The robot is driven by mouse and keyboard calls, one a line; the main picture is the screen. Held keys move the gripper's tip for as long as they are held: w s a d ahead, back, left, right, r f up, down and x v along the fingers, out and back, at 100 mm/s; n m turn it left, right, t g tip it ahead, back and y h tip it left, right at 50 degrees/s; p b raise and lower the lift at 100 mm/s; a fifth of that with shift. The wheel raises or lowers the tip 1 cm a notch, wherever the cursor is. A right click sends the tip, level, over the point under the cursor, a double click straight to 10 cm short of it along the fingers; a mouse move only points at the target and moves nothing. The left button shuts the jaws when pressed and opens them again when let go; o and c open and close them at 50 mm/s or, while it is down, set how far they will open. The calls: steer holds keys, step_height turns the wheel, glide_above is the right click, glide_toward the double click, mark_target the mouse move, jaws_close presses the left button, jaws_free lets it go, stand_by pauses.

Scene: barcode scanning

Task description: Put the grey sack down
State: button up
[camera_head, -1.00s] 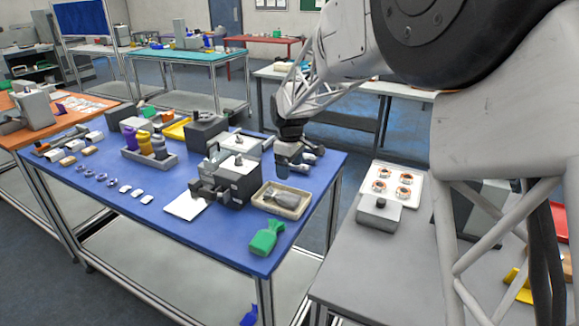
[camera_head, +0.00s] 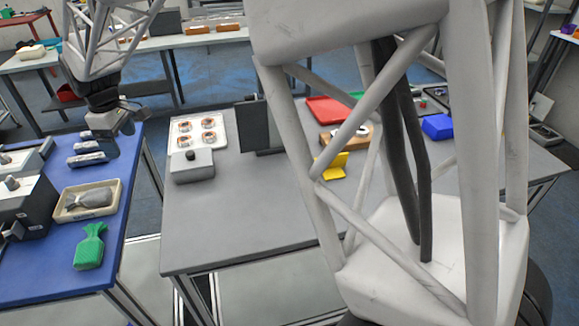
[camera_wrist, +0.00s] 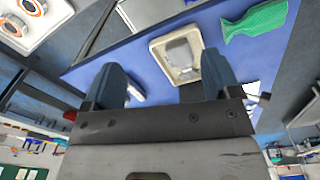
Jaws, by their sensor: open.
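The grey sack (camera_head: 91,198) lies on its side in a shallow cream tray (camera_head: 66,213) on the blue table, at the left of the head view. My gripper (camera_head: 80,154) is open and empty, behind and above the tray, and does not touch the sack. In the wrist view, the sack (camera_wrist: 182,52) in its tray (camera_wrist: 157,46) shows beyond and between the two spread fingers (camera_wrist: 163,72).
A green sack (camera_head: 90,247) lies in front of the tray, near the blue table's right edge. Grey machines (camera_head: 22,205) stand to the left. Across a gap is a grey table (camera_head: 230,220) with a white tray of round parts (camera_head: 182,124) and a grey box (camera_head: 192,167).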

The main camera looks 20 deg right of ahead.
steer(key=s+d+r+m, duration=0.2)
steer(key=s+d, duration=0.2)
steer(key=d, duration=0.5)
steer(key=s+d+r+m+t, duration=0.1)
steer(key=s+d+r+m, duration=0.3)
steer(key=d, duration=0.5)
steer(key=s+d+r+m, duration=0.1)
steer(key=s+d, duration=0.4)
steer(key=d, duration=0.4)
steer(key=s+d+f+m, duration=0.2)
steer(key=s+d+m, duration=0.2)
steer(key=s+d, duration=0.3)
steer(key=s+d+f+m+t, duration=0.1)
steer(key=s+d+m, duration=0.3)
steer(key=s, duration=1)
steer(key=d+f, duration=0.1)
steer(key=d, duration=0.2)
steer(key=shift+d, duration=0.4)
steer(key=shift+f, duration=0.1)
steer(key=shift+c, duration=0.2)
